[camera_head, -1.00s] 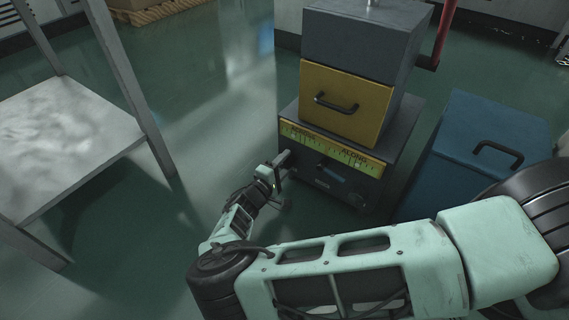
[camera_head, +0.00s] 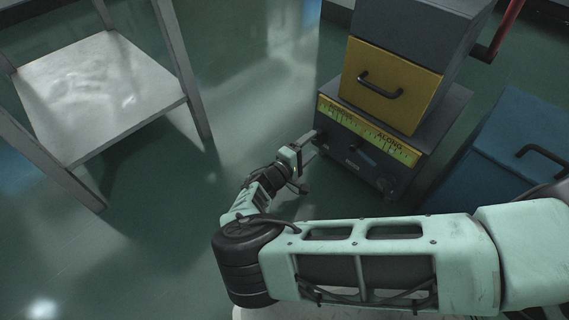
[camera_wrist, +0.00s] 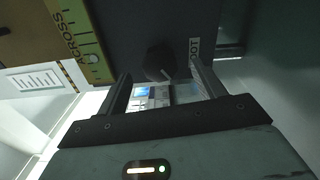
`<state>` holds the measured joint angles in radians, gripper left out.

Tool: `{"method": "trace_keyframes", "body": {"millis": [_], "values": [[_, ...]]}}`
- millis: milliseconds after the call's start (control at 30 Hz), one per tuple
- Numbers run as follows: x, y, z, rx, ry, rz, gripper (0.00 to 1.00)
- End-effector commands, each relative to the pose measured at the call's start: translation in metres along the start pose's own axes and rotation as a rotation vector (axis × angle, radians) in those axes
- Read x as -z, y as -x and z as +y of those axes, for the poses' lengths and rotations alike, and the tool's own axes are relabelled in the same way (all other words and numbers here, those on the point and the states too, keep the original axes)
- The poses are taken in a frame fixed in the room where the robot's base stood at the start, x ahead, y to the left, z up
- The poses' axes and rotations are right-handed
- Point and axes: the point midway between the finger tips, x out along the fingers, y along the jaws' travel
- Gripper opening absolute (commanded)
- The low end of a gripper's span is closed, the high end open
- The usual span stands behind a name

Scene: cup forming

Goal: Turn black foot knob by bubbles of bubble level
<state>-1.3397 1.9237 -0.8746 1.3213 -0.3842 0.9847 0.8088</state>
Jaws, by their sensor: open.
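The machine's dark base (camera_head: 345,160) carries a yellow-green bubble level strip (camera_head: 366,132) marked ACROSS and ALONG. The strip's ACROSS end (camera_wrist: 80,40) shows at upper left in the wrist view. A black foot knob (camera_wrist: 160,61) sticks out of the dark panel in the wrist view, beside a partly hidden label ending in "OOT". My gripper (camera_wrist: 164,78) is open, with its fingers on either side of the knob; contact is not clear. In the head view my gripper (camera_head: 308,143) is at the left end of the base's front. Another dark knob (camera_head: 387,185) is at the right.
A yellow drawer (camera_head: 390,85) with a black handle sits above the base. A blue box (camera_head: 530,145) stands to the right, near my arm. A grey metal table (camera_head: 100,90) stands at the left. The floor between table and machine is clear.

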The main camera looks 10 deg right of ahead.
Motion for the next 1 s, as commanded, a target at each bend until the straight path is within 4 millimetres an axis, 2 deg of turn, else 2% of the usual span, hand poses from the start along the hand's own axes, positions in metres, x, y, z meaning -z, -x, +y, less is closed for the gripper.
{"method": "trace_keyframes", "body": {"millis": [33, 300, 500, 700, 1000], "values": [[0.001, 0.013, 0.004, 0.002, 0.000, 0.004, 0.69], [0.000, 0.077, 0.003, 0.003, -0.001, 0.004, 0.69], [0.000, 0.114, 0.001, 0.002, 0.000, 0.003, 0.69], [0.000, 0.132, 0.000, 0.001, 0.000, 0.001, 0.69], [0.000, 0.135, 0.000, 0.000, 0.000, 0.000, 0.69]]}}
